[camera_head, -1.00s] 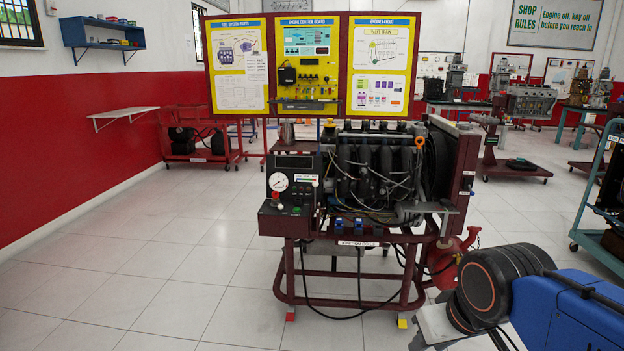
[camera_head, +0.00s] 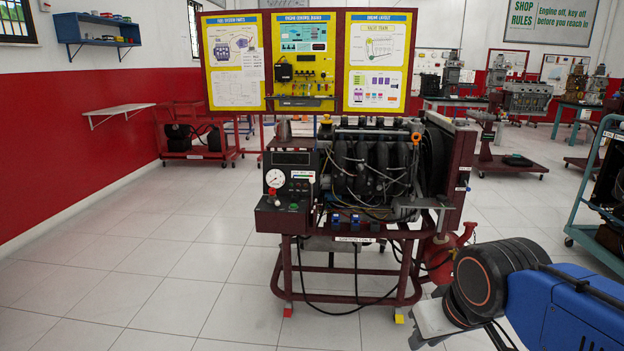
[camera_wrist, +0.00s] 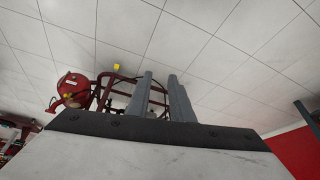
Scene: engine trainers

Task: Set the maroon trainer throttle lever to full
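The maroon trainer (camera_head: 345,255) stands ahead, a maroon wheeled frame carrying an engine (camera_head: 375,165) under a yellow poster board. Its control box (camera_head: 290,190) is at the left front, with a white round gauge (camera_head: 274,178) and small red controls. A small red-topped part (camera_head: 272,192) rises at the box's left. I cannot tell for sure which small part is the throttle lever. My gripper (camera_wrist: 160,76) shows two grey fingers apart with nothing between them. It is away from the control box, low and to the right in the head view, its fingers not clear there.
A red extinguisher-like item (camera_head: 437,252) is at the trainer's right, close to my arm. A teal cart (camera_head: 580,235) stands at the right edge. Other stands are at the back. The tiled floor (camera_head: 130,290) is clear at the left and front.

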